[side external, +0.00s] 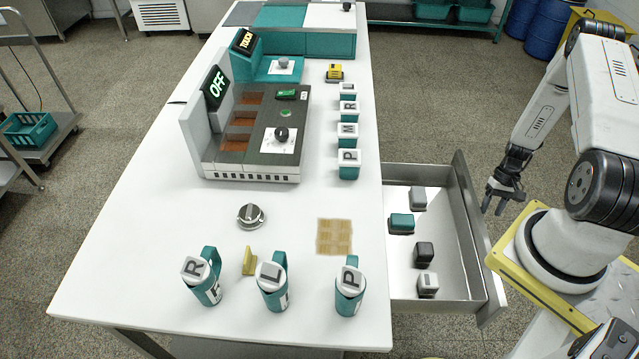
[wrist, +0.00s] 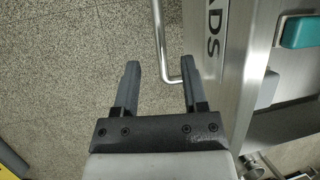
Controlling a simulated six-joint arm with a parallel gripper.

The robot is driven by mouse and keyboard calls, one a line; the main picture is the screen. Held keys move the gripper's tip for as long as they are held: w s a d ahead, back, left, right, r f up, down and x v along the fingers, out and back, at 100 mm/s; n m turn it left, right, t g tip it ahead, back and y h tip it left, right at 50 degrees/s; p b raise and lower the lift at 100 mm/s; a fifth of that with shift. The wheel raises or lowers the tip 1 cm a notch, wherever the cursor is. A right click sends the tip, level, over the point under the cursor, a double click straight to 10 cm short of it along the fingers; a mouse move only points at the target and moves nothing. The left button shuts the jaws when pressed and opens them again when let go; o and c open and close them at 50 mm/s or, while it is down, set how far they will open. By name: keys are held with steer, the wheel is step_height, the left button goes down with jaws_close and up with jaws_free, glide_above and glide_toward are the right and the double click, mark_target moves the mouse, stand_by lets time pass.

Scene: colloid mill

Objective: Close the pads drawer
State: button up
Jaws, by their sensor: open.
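The pads drawer (side external: 446,275) is pulled out from the right side of the white table, with its metal front facing my arm. It holds several small pads: a grey one (side external: 418,198), a teal one (side external: 401,223), a black one (side external: 423,252) and a pale one (side external: 428,284). My gripper (side external: 493,205) is open, just outside the drawer front. In the wrist view, the drawer front (wrist: 222,75) carries letters ending in "ADS". The bar handle (wrist: 163,45) shows between and beyond the open fingers (wrist: 160,68). Whether either finger touches it cannot be told.
On the table (side external: 140,220) stand labelled teal mugs (side external: 273,285), a round metal knob (side external: 250,216), a wooden mat (side external: 334,237) and a grey machine with an OFF screen (side external: 215,87). Several lettered containers (side external: 348,163) line the right edge. Open floor lies beyond the drawer.

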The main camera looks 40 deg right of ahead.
steer(key=shift+x, duration=3)
jaws_close()
